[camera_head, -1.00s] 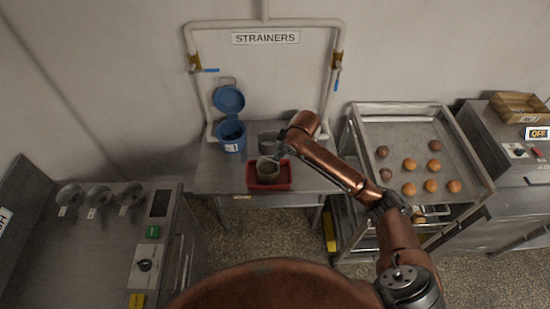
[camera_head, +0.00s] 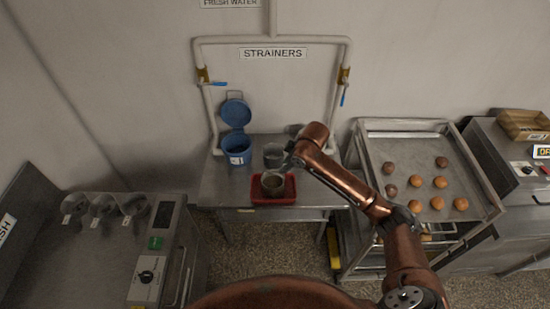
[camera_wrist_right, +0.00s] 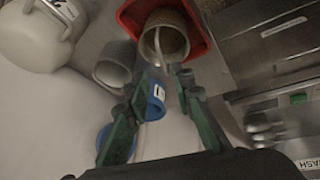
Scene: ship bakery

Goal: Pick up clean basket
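A plain grey basket (camera_head: 273,155) stands upright on the steel table between the blue bucket and my right arm; it also shows in the right wrist view (camera_wrist_right: 113,66). A second basket (camera_head: 272,186) with a brownish inside sits in a red tray (camera_head: 291,190); it shows in the wrist view (camera_wrist_right: 165,38) with a pale handle. My right gripper (camera_wrist_right: 160,82) is open and empty above the table, near both baskets and touching neither that I can see. In the head view its fingers (camera_head: 290,160) are small and partly hidden by the wrist. My left gripper is not in view.
A blue bucket (camera_head: 237,152) with raised lid stands left of the grey basket. A pale rounded vessel (camera_wrist_right: 35,38) shows in the wrist view. Wall pipes with valves (camera_head: 203,75) rise behind the table. A rack with buns (camera_head: 415,140) stands right, a steel counter (camera_head: 70,260) left.

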